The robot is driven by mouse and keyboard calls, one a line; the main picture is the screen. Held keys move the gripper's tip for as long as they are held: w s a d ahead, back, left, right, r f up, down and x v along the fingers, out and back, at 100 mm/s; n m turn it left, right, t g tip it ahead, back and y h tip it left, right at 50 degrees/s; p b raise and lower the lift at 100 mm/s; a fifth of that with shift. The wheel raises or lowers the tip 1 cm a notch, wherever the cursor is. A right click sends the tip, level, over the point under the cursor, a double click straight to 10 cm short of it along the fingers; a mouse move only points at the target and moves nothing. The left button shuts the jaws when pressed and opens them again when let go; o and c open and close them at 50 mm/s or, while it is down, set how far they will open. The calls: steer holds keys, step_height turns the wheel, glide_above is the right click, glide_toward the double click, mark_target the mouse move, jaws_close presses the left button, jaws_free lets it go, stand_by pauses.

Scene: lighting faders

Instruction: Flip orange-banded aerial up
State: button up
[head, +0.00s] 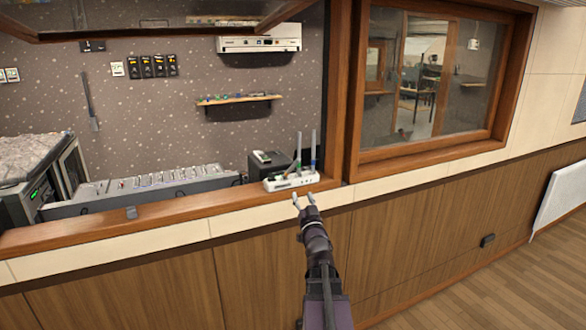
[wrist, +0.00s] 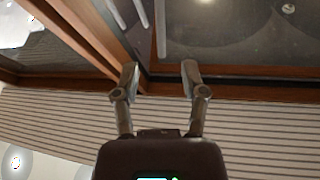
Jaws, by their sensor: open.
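A white box-shaped device (head: 291,181) stands on the wooden sill in the head view. Two pale aerials, a left one (head: 299,146) and a right one (head: 313,146), stand upright from it. Small coloured marks show near their bases, but I cannot tell which is orange. In the wrist view, several slim grey rods (wrist: 160,28) show at the top, with no bands visible. My gripper (head: 304,195) is open and empty, its fingertips just in front of and below the device in the picture. The fingers also show apart in the wrist view (wrist: 160,68).
The wooden sill (head: 190,206) runs along the opening, with a dark box (head: 268,162) behind the device. A grey fader desk (head: 145,187) lies to the left. A window frame post (head: 338,90) rises close to the device's right. The space in front of the wall is free.

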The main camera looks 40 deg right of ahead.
mark_target(293, 168)
steer(key=shift+w+d+r, duration=0.1)
steer(key=p+x, duration=0.5)
steer(key=x, duration=0.8)
steer(key=shift+w+d, duration=0.1)
steer(key=shift+w, duration=0.15)
jaws_close()
